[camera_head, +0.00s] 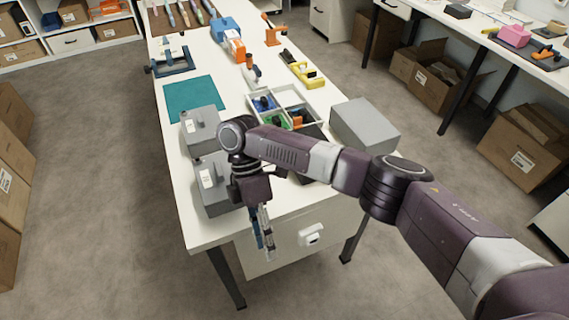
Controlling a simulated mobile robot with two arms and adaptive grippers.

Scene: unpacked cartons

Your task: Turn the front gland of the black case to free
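A black case (314,132) seems to lie near the front of the white table, mostly hidden behind my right arm. Only dark parts of it show above and below the arm. Its front gland cannot be made out. My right gripper (264,245) points down in front of the table's front edge, to the left of the case. Its fingers are seen nearly edge-on and look close together, so whether they are open or shut is unclear. No object shows between them. My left gripper is not in view.
Two grey boxes (200,130) stand at the table's left, one partly behind my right wrist. Another grey box (366,122) stands at right. A divided tray (291,94) with small parts lies behind the case. A teal mat (192,98) lies at left. A drawer front (335,232) is below.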

